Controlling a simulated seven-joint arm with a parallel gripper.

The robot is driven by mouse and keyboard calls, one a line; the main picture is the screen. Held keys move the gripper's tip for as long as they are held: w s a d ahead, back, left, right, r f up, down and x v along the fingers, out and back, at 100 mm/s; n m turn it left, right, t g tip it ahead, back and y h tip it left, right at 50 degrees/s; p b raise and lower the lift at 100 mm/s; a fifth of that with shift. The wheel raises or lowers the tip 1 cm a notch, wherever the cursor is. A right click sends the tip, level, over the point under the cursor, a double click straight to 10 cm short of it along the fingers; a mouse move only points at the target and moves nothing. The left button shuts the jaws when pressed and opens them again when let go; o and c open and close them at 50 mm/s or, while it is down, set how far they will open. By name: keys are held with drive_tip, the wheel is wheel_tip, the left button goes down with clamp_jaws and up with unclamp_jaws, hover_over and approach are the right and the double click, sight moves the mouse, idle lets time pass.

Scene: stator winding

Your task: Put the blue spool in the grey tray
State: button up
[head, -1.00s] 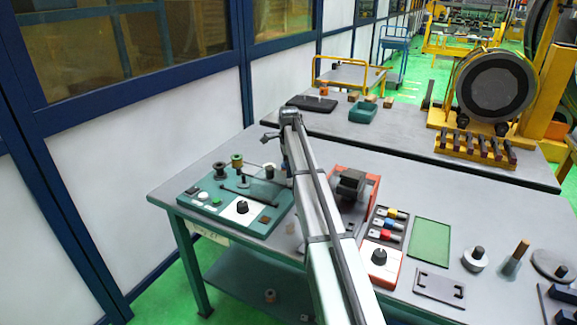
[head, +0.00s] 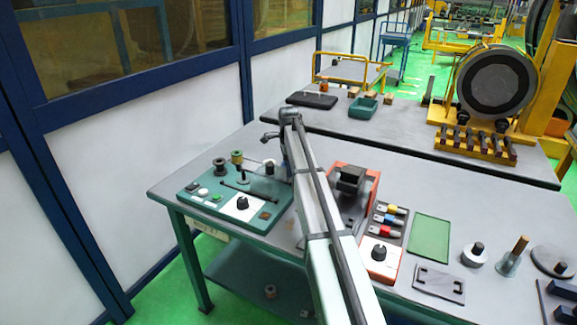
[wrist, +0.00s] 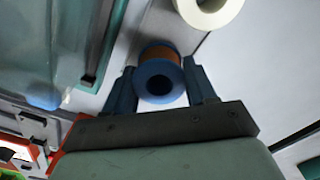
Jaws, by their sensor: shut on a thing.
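The blue spool (wrist: 160,67), with a copper-coloured winding, is between the two dark fingers of my gripper (wrist: 159,80) in the wrist view. The gripper is shut on it, and the spool's round end with its hole faces the camera. In the head view my arm hides the gripper and the blue spool. I cannot pick out the grey tray for certain in either view. A dark grey holder (head: 379,237) with yellow, blue and red pieces lies right of my arm.
A white spool (wrist: 208,8) is close beyond the held spool. In the head view, other spools (head: 237,158) stand behind the green control panel (head: 190,197). An orange-based machine (head: 368,180) is right of my arm. A green mat (head: 430,231) and slotted plate (head: 438,285) lie farther right.

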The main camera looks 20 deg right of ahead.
drive_tip(key=shift+f, duration=0.6)
idle(0.3)
idle(0.4)
drive_tip(key=o, duration=1.4)
drive_tip(key=shift+c, duration=0.2)
wheel_tip(320, 180, up, 7)
idle(0.4)
